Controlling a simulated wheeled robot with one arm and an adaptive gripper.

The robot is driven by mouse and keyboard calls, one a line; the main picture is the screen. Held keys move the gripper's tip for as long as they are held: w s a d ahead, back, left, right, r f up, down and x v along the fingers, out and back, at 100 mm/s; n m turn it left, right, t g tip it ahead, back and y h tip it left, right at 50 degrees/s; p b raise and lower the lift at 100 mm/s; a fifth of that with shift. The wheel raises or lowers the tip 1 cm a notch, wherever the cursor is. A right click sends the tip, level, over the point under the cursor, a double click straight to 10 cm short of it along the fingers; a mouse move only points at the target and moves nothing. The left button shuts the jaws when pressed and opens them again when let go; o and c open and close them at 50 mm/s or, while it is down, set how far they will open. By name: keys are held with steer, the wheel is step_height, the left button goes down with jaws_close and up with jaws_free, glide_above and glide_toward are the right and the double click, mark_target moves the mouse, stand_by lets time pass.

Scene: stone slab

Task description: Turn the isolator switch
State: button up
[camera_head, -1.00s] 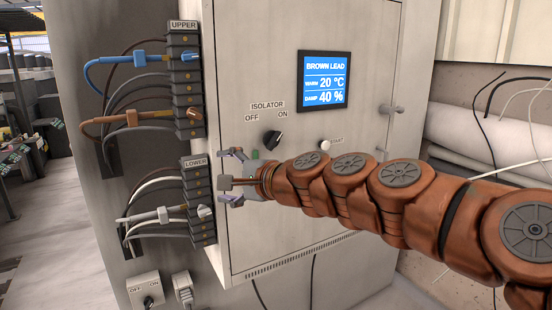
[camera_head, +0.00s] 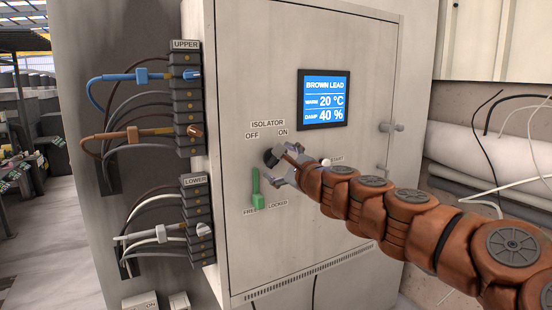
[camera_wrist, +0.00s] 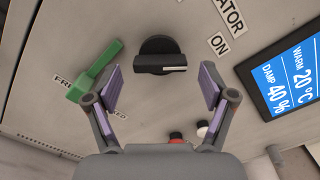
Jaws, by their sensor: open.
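The isolator switch is a black round knob with a bar grip, on the cabinet front under the ISOLATOR label. In the head view the knob (camera_head: 269,157) is partly hidden by my gripper (camera_head: 282,165). In the wrist view the knob (camera_wrist: 160,50) is centred ahead of my gripper (camera_wrist: 160,78), with its bar lying across between the two finger pads. My gripper is open, with a gap on each side of the knob and nothing held. The ON label (camera_wrist: 211,42) is right of the knob in the wrist view.
A green lever (camera_head: 256,190) sits below left of the knob, by FREE and LOCKED labels, close to my left finger in the wrist view (camera_wrist: 95,72). A lit screen (camera_head: 324,99) and a START button (camera_head: 325,162) are right. Terminal blocks with cables (camera_head: 186,98) line the left.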

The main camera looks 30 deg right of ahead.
steer(key=shift+w+d, duration=0.15)
steer(key=shift+w, duration=1.05)
steer(key=c, duration=1.2)
